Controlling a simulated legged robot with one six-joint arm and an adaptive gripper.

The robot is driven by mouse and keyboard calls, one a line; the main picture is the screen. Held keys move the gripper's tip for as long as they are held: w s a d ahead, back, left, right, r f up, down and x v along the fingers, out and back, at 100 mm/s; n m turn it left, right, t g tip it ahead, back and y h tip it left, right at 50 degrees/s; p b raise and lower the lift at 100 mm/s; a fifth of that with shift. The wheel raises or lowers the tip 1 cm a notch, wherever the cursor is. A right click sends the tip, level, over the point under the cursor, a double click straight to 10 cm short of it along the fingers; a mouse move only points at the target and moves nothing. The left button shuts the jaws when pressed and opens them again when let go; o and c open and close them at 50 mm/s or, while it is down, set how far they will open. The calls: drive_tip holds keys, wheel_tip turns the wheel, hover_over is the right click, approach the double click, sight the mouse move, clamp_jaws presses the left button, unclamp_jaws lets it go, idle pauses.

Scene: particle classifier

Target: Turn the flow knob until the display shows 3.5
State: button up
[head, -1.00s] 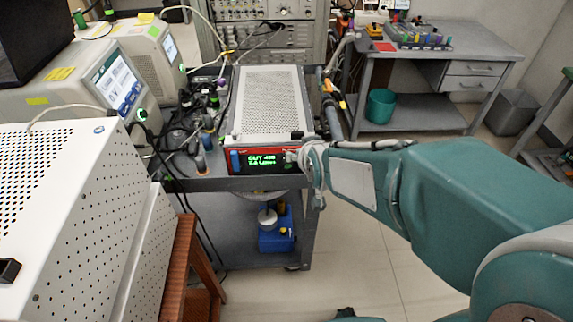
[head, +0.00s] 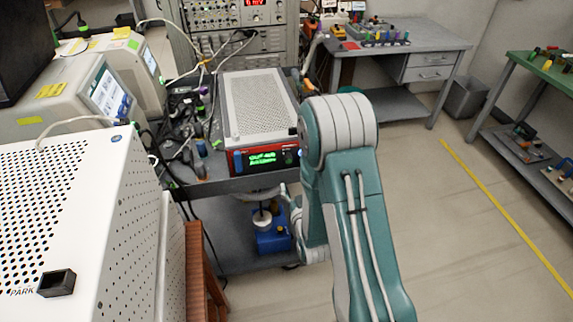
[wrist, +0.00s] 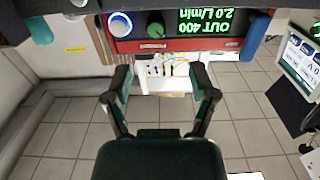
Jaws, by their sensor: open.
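The classifier, a red-fronted box with a perforated light top (head: 262,105), stands on the grey cart. Its green-lit display (head: 262,158) is too blurred to read in the head view.
A blue container (head: 272,240) stands on the cart's lower shelf. A perforated white cabinet (head: 60,210) fills the near left. The floor to the right is open, with a yellow line (head: 505,215).

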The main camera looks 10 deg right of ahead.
sight(288, 162)
drive_tip(key=w, duration=1)
drive_tip(key=shift+d, duration=0.1)
drive_tip(key=shift+w+d, duration=0.35)
drive_tip(key=shift+a, duration=0.15)
clamp_jaws()
